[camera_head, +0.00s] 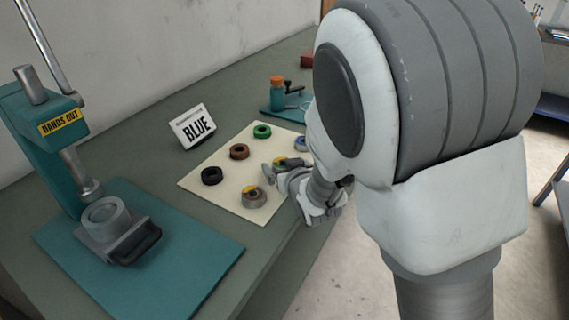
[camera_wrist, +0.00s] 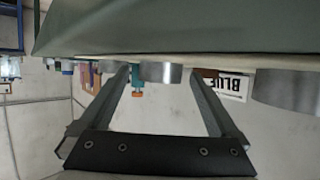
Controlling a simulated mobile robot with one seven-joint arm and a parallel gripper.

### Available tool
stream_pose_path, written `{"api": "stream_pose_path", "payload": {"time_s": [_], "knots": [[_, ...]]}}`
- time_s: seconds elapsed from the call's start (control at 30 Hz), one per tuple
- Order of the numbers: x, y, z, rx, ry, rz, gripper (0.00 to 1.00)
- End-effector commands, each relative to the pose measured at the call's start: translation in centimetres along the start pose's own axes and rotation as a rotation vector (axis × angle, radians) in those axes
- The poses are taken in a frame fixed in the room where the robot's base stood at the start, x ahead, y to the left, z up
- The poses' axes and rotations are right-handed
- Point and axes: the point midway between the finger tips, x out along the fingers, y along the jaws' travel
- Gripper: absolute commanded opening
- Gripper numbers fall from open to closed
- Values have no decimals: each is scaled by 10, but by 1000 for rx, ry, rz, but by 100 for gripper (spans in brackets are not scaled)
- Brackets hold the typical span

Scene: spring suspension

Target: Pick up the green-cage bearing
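Several rings and bearings sit on a cream mat (camera_head: 226,189) on the bench. In the head view a green ring (camera_head: 262,131) lies at the mat's far edge.
Brown (camera_head: 239,152) and black (camera_head: 211,176) rings lie on the mat's left side. A BLUE sign (camera_head: 193,127) stands behind them. A teal press (camera_head: 45,135) is at left. A small teal fixture with an orange-capped bottle (camera_head: 277,92) is at the back.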

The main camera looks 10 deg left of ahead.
Motion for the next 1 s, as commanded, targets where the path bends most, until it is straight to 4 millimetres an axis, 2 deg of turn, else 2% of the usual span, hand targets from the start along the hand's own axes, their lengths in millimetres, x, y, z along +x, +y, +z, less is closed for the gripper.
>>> {"api": "stream_pose_path", "payload": {"time_s": [0.03, 0.07, 0.5, 0.83, 1.0], "knots": [[0, 0, 0, 0, 0, 0, 87], [0, 0, 0, 0, 0, 0, 81], [0, 0, 0, 0, 0, 0, 2], [-1, 0, -3, 0, 3, 0, 0], [-6, 0, -15, 1, 4, 1, 0]]}}
